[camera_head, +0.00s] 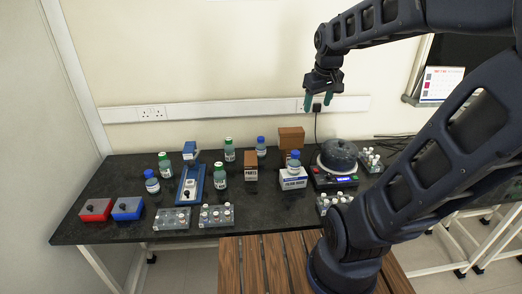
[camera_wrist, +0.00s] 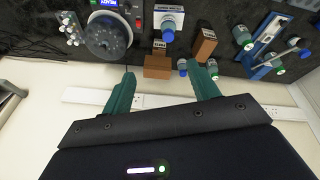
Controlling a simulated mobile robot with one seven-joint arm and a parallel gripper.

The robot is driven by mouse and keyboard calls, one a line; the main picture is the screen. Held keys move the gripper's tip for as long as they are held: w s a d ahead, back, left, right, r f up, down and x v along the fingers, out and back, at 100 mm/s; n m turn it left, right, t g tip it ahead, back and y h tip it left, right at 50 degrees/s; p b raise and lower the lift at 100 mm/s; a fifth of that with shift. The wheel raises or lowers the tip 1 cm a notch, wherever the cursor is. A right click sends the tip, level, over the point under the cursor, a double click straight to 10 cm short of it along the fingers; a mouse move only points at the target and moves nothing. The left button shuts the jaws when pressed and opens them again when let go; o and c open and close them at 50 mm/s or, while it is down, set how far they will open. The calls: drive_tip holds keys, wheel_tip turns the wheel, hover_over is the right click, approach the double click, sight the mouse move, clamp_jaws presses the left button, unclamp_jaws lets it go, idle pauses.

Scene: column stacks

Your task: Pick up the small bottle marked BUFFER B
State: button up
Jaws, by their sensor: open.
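Several small bottles with white labels stand on the dark bench. Blue-capped ones are at the left (camera_head: 152,182), at the back (camera_head: 261,147) and on a white box (camera_head: 294,165). Green-capped ones are at the left (camera_head: 165,166), in the middle (camera_head: 220,178) and at the back (camera_head: 229,151). The bottle labels are too small to read, so I cannot tell which is BUFFER B. My gripper (camera_head: 318,102) is open and empty, high above the back of the bench. In the wrist view its fingers (camera_wrist: 163,75) are apart, with nothing between them.
A white box (camera_head: 292,180), brown boxes (camera_head: 251,173) and a round device (camera_head: 338,157) stand mid-bench and right. A blue stand (camera_head: 190,186), red (camera_head: 96,210) and blue boxes (camera_head: 128,208) and vial racks (camera_head: 172,219) fill the left and front. A socket rail (camera_head: 200,112) runs along the wall.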

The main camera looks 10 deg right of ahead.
drive_tip(key=w+a+f+n+g, duration=0.1)
drive_tip(key=w+a+n, duration=0.1)
drive_tip(key=w, duration=0.4)
drive_tip(key=w+a+f+n, duration=0.1)
drive_tip(key=w+n, duration=0.1)
drive_tip(key=w, duration=0.3)
drive_tip(key=n+g, duration=0.3)
drive_tip(key=n, duration=0.7)
approach(261, 138)
drive_tip(key=shift+s+d+f, duration=0.1)
drive_tip(key=shift+s+d, duration=0.05)
drive_tip(key=shift+s, duration=0.15)
wheel_tip(261, 138, down, 5)
drive_tip(key=shift+f, duration=0.1)
drive_tip(key=shift+w+f, duration=0.15)
drive_tip(key=shift+f, duration=1.1)
drive_tip(key=shift+w+f, duration=0.2)
drive_tip(key=shift+f, duration=1.05)
clamp_jaws()
